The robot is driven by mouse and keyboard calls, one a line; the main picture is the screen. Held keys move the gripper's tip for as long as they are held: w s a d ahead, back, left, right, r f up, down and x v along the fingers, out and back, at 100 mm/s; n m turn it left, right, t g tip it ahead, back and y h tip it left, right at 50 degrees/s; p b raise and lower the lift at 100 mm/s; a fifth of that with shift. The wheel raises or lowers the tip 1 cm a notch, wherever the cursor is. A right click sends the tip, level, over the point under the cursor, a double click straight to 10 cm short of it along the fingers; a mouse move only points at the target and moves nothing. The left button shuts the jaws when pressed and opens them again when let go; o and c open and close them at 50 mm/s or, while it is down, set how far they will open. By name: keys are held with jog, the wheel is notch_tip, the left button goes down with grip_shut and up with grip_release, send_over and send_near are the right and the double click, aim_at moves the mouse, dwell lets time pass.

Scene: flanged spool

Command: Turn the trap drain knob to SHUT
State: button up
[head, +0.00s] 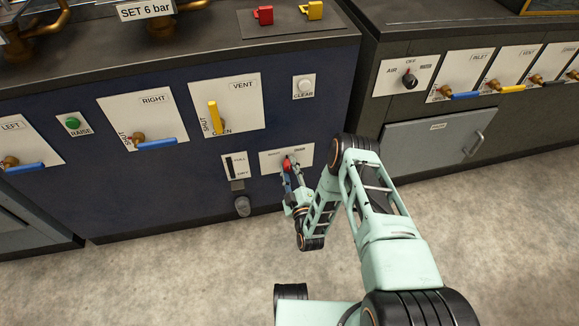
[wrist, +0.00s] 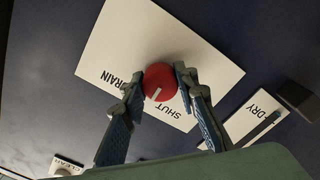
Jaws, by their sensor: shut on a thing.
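The red trap drain knob (head: 287,165) sits on a white plate (head: 304,152) low on the blue cabinet front. My gripper (head: 290,172) reaches up to it and partly covers it in the head view. In the wrist view, the round red knob (wrist: 160,79) lies between the two fingers of my gripper (wrist: 157,80), which are shut on it. The picture there is turned: DRAIN reads upside down left of the knob and SHUT below right of it. The knob's white mark points down, between the two words.
A level gauge (head: 236,166) is just left of the plate. Above are the VENT valve with its yellow handle (head: 213,117) and the CLEAR button (head: 304,86). A grey cabinet with more valves (head: 460,95) stands to the right. The floor in front is clear.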

jog(key=n, duration=0.3)
jog(key=shift+a, duration=0.1)
jog(key=shift+n, duration=1.5)
jog(key=shift+w, duration=0.1)
jog(key=o, duration=1.2)
jog(key=shift+c, duration=0.2)
